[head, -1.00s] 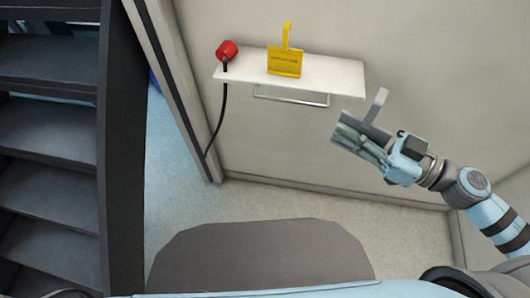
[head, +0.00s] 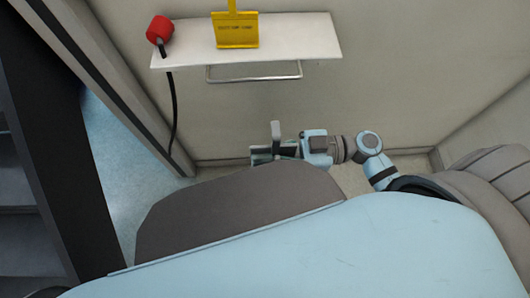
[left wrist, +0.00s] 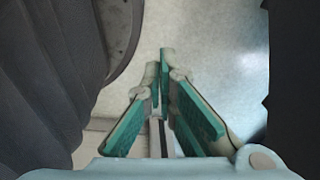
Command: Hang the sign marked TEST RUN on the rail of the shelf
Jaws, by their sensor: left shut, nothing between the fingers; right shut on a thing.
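The white shelf (head: 300,38) is on the wall, with a metal rail (head: 255,79) below its front edge. A yellow sign (head: 237,32) with a tall hook stands on the shelf; its lettering is too small to read. My right gripper (head: 287,149) is shut on a grey sign (head: 276,130) with a hook pointing up. The grey sign is below the rail in the picture and apart from it. Its lettering does not show, and the gripper covers part of its plate. My left gripper (left wrist: 166,75) is shut and empty in the left wrist view, above pale floor.
A red object (head: 159,30) with a black cable (head: 174,115) hanging down is at the shelf's left end. A dark rack (head: 30,150) stands at the left beside a doorway frame. The wall below the rail is clear.

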